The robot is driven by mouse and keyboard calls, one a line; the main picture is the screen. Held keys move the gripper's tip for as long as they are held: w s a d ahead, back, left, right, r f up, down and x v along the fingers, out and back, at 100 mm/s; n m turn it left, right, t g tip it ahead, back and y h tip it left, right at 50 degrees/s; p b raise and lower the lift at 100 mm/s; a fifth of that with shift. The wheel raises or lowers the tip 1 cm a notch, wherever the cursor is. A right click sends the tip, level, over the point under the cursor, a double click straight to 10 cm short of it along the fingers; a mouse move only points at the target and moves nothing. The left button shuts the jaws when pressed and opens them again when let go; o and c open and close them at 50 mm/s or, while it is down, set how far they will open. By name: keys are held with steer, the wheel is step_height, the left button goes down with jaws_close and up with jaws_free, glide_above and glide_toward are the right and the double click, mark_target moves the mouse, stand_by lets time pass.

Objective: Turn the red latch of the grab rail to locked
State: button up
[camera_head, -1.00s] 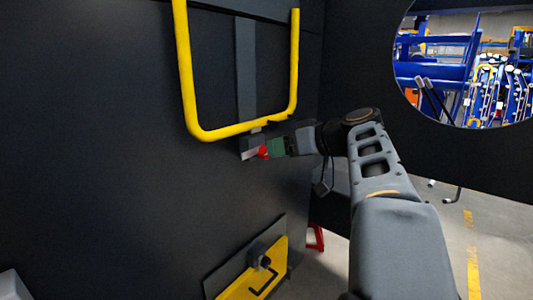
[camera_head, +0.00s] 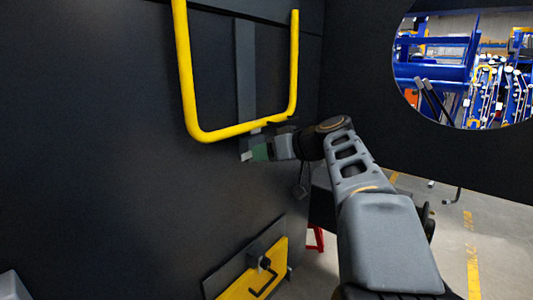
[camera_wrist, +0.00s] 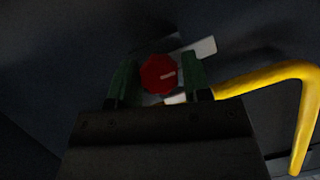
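The red latch (camera_wrist: 158,74) is a round red knob with a short pale mark pointing right and slightly up in the wrist view. My gripper (camera_wrist: 160,76) has its green fingers on either side of the knob, with a narrow gap at the right finger; contact on the left is unclear. In the head view my gripper (camera_head: 258,152) is at the bracket below the grab rail and hides the knob. The yellow grab rail (camera_head: 296,65) is a U shape on the dark wall; its bend also shows in the wrist view (camera_wrist: 270,80).
Pale flat pieces (camera_wrist: 200,48) show behind the knob. A yellow plate with a black handle (camera_head: 250,285) is low on the wall. A round opening (camera_head: 460,65) at upper right shows blue racks. The floor (camera_head: 440,245) at right is mostly clear.

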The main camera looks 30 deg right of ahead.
steer(key=c, duration=0.4)
steer(key=shift+a, duration=0.2)
steer(key=shift+c, duration=0.7)
steer(key=shift+d, duration=0.2)
steer(key=m+y, duration=0.1)
steer(key=m, duration=0.2)
steer(key=shift+d+y, duration=0.1)
steer(key=shift+y, duration=0.3)
steer(key=m+y, duration=0.2)
steer(key=m, duration=0.1)
steer(key=m+y, duration=0.1)
steer(key=m, duration=0.3)
steer(key=shift+f+y, duration=0.1)
steer(key=shift+y, duration=0.3)
steer(key=shift+f+m+t+y+p, duration=0.1)
steer(key=shift+m+t+y+p, duration=0.25)
steer(key=shift+m, duration=0.7)
steer(key=shift+m+t+y, duration=0.15)
steer(key=shift+m+t, duration=0.3)
steer(key=shift+m, duration=0.9)
